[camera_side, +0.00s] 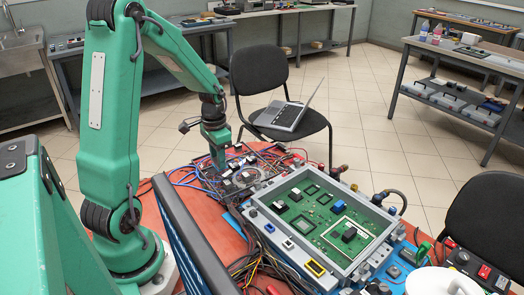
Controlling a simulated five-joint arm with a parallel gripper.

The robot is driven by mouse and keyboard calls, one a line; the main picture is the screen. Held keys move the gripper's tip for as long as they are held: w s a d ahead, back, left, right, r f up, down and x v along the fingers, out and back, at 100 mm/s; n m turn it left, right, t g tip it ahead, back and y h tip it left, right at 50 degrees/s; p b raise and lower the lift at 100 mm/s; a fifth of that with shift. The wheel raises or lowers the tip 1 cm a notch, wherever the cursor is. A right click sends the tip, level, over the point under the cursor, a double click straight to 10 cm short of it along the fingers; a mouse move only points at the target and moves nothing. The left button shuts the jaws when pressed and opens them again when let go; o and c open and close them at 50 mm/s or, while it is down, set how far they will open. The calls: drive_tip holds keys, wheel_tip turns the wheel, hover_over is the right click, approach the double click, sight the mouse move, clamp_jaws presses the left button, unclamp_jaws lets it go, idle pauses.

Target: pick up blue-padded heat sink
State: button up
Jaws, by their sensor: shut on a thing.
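My gripper (217,158) points down over the crowded dark circuit board (262,172) left of the grey-framed case. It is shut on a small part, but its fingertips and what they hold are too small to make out. Inside the case (252,219) lies a green board (325,232) with several small blocks. One block is blue (310,207) and may be the blue-padded heat sink; I cannot tell for sure. Black blocks sit nearby, one at the left (279,207) and one inside a pale square outline (349,235). My gripper is apart from the case, up and left of it.
Loose cables (258,262) run along the case's left side. A dark blue slatted panel (192,240) stands upright at the red table's front left. Hose fittings (380,198) line the case's far right. A chair with a laptop (285,115) stands behind the table.

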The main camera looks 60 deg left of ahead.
drive_tip(key=d+r, duration=0.5)
drive_tip(key=d, duration=0.4)
drive_tip(key=shift+w+r, duration=0.2)
drive_tip(key=shift+w, duration=0.25)
drive_tip(key=d+r+n, duration=0.1)
drive_tip(key=d+r, duration=0.1)
drive_tip(key=d, duration=2.7)
drive_tip(key=w+a+f, duration=0.2)
drive_tip(key=a, duration=0.1)
drive_tip(key=w+a+f, duration=0.2)
drive_tip(key=w, duration=0.1)
drive_tip(key=w+a+f, duration=0.2)
drive_tip(key=a+f, duration=0.1)
drive_tip(key=shift+w+a+f, duration=0.1)
drive_tip(key=shift+w+a, duration=0.2)
drive_tip(key=shift+f, duration=0.1)
drive_tip(key=shift+f, duration=1.9)
